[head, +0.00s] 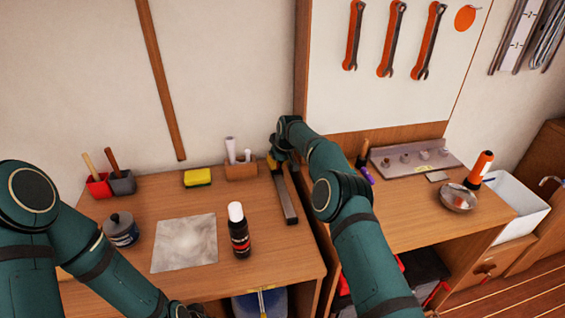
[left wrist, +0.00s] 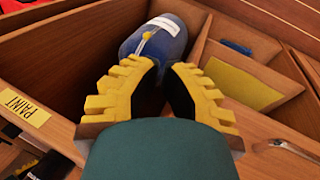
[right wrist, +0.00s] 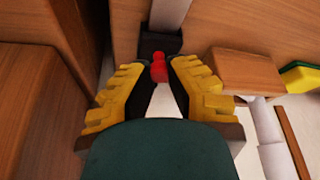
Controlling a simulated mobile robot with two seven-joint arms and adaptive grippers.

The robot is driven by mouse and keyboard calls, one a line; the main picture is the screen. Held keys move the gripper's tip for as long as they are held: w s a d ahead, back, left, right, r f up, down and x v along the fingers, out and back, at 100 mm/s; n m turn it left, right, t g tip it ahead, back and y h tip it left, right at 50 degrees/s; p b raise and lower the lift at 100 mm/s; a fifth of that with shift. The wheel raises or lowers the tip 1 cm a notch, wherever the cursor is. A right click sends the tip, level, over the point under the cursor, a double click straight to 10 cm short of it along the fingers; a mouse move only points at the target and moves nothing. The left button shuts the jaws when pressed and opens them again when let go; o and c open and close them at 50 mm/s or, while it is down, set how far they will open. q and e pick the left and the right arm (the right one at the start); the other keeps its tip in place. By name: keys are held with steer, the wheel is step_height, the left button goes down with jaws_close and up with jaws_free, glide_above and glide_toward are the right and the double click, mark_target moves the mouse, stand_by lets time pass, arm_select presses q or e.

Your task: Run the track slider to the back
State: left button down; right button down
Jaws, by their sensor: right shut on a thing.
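The track (head: 286,203) is a grey metal rail on the wooden workbench, running from front to back near its right edge. In the right wrist view the dark slider block (right wrist: 160,43) sits on the track (right wrist: 171,14) with a red knob (right wrist: 159,70) on it. My right gripper (right wrist: 161,72) is shut on the red knob. In the head view my right gripper (head: 275,160) is at the back end of the track and hides the slider. My left gripper (left wrist: 162,72) is open and empty, over a compartment with a blue container (left wrist: 155,40).
On the workbench stand a black bottle (head: 238,230), a grey sheet (head: 185,243), a jar (head: 121,229), a sponge (head: 197,178) and a wooden holder (head: 240,171). A second bench at the right carries a peg plate (head: 415,158) and a metal bowl (head: 458,197).

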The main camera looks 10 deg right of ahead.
steer(key=shift+f, duration=0.15)
steer(key=c, duration=0.8)
jaws_free()
steer(key=shift+r, duration=0.25)
steer(key=shift+r, duration=0.25)
steer(key=v, duration=1.1)
steer(key=shift+s+d, duration=0.1)
